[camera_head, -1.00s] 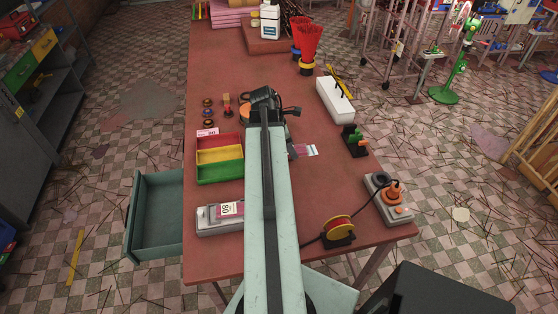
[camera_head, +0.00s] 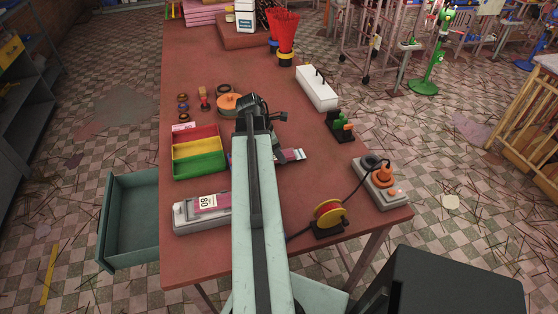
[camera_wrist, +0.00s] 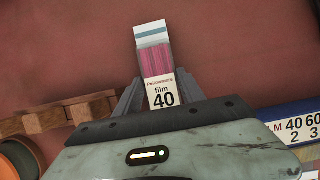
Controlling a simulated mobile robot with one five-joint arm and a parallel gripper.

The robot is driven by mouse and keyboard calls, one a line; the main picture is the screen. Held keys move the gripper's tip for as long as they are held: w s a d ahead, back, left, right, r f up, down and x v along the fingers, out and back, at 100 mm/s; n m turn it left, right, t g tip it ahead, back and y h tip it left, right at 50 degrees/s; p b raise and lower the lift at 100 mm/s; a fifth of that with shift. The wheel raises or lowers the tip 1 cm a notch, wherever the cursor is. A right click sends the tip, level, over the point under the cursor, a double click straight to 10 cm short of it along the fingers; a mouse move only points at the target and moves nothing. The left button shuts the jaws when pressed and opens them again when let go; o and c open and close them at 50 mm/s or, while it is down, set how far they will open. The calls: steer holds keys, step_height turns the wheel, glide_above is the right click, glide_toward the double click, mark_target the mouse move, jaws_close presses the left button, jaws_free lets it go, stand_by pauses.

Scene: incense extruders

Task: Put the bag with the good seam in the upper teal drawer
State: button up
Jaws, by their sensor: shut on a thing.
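My gripper (camera_wrist: 158,92) is shut on a bag (camera_wrist: 154,58) of pink sticks. In the head view the same bag (camera_head: 291,155) shows just right of my arm, over the table; most of my gripper is hidden there. A second bag (camera_head: 208,202), labelled 80, lies on a long grey device (camera_head: 188,219) at the table's near left. A teal drawer (camera_head: 112,228) stands open and looks empty, left of the table; whether it is the upper one cannot be told.
A red, yellow and green tray (camera_head: 199,168) sits left of my arm. A red-yellow spool (camera_head: 328,215), a grey device with an orange cone (camera_head: 381,184), a small dark-green stand (camera_head: 341,127) and a white box (camera_head: 318,90) line the right side. A blue-white numbered panel (camera_wrist: 296,128) is beside my gripper.

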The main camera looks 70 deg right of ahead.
steer(key=shift+f, duration=0.8)
steer(key=o, duration=1.4)
steer(key=shift+r, duration=0.1)
steer(key=p+v, duration=1.1)
steer(key=v, duration=0.1)
steer(key=shift+s+r, duration=0.1)
steer(key=shift+r, duration=0.1)
